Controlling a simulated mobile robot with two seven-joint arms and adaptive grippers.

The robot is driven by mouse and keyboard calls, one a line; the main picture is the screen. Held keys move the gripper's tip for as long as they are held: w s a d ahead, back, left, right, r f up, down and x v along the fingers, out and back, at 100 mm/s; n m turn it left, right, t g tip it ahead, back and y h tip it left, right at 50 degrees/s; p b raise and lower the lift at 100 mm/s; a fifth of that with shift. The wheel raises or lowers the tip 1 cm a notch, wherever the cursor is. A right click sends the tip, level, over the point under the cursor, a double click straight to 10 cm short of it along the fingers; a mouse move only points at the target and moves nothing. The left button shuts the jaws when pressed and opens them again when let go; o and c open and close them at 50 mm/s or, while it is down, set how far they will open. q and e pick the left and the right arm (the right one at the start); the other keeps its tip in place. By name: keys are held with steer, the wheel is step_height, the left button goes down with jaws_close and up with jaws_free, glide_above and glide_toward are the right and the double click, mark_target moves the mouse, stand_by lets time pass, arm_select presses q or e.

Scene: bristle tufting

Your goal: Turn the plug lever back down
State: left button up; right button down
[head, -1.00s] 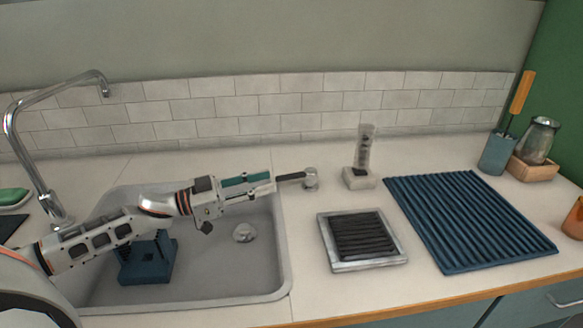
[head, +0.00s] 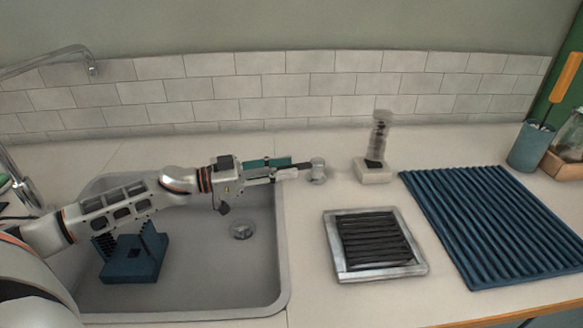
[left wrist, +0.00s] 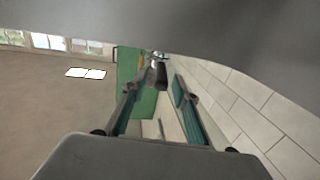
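The plug lever (head: 301,166) is a short dark handle on a round silver knob (head: 318,170) on the counter, just right of the sink. It points left, about level, toward my left gripper (head: 290,170). In the left wrist view the lever (left wrist: 161,74) lies ahead between the fingertips of my left gripper (left wrist: 154,88). Those teal-lined fingers are apart with a gap between them. I cannot tell whether a finger touches the lever. In the sink a round silver drain plug (head: 243,229) shows below the gripper. My right gripper is not in view.
The sink (head: 205,290) holds a dark blue block-like stand (head: 135,262) under my left arm. Right of the knob are a clear cylinder on a white base (head: 373,173), a metal-framed tray of dark strips (head: 335,255) and a blue ribbed mat (head: 500,230). A tiled wall stands behind.

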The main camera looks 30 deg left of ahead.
arm_select(q)
steer(key=shift+x, duration=0.9)
jaws_close()
